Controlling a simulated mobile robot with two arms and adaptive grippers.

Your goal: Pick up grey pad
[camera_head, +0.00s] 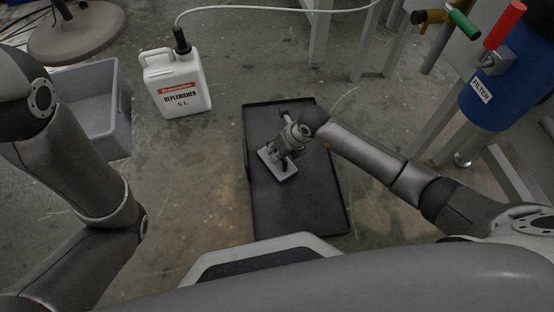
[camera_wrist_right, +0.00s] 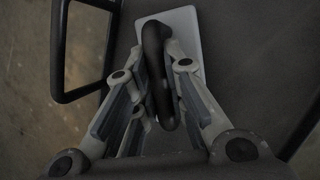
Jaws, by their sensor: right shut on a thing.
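The grey pad (camera_head: 286,173) is a small light-grey rectangular block with a black handle on top. It is over the black tray (camera_head: 275,215) on the floor; I cannot tell whether it touches the tray. My right gripper (camera_head: 277,154) reaches down onto it and is shut on its handle. In the right wrist view the black handle (camera_wrist_right: 157,75) lies between the fingers of the right gripper (camera_wrist_right: 155,105), with the pad (camera_wrist_right: 187,25) behind it. The fingers hide part of the pad. My left arm shows at the left, but its gripper is out of view.
A white replenisher bottle (camera_head: 178,88) with a hose stands left of the tray. A grey bin (camera_head: 115,110) is farther left. A blue filter housing (camera_head: 505,85), coloured valve handles and metal legs stand at the right. The tray's near half is bare.

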